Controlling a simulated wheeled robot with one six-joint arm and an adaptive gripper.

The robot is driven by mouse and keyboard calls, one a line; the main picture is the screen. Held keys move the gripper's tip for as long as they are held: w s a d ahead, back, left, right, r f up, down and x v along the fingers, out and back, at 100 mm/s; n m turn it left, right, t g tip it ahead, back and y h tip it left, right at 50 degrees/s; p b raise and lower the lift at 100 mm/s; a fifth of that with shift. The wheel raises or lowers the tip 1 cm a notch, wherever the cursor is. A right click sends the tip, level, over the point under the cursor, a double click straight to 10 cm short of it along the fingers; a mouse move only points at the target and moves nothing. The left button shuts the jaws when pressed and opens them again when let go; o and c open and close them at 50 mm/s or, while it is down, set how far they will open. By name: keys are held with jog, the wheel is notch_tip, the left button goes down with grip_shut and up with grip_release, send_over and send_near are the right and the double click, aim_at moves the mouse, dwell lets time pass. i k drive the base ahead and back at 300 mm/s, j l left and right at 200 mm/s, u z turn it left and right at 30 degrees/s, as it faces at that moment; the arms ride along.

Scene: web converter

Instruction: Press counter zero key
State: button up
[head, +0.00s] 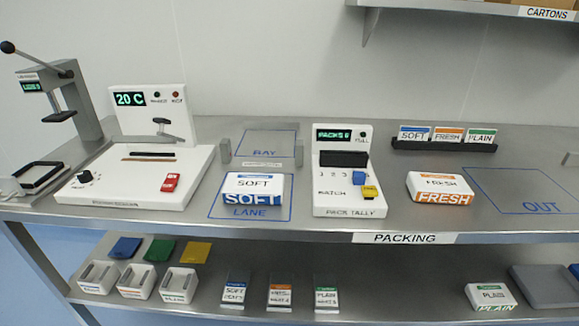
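The counter is a white unit marked PACK TALLY (346,170) standing on the steel bench. Its green display (341,134) reads PACKS and a digit that looks like 6 but is too small to be sure of. A dark lamp marked FULL sits beside the display. A blue key (359,178) sits to the right of the digits on the sloping front. A yellow key (370,192) sits just below and right of it. No label that I can read names either one as the zero key. My gripper is not in view.
A white SOFT pack (252,188) lies left of the counter in the LANE outline. An orange-labelled FRESH pack (440,187) lies to its right. A white machine with a red switch (170,182) stands further left. The outlined OUT area (525,190) is clear.

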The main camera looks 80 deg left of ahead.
aim_at(368, 192)
jog(key=u, duration=2.3)
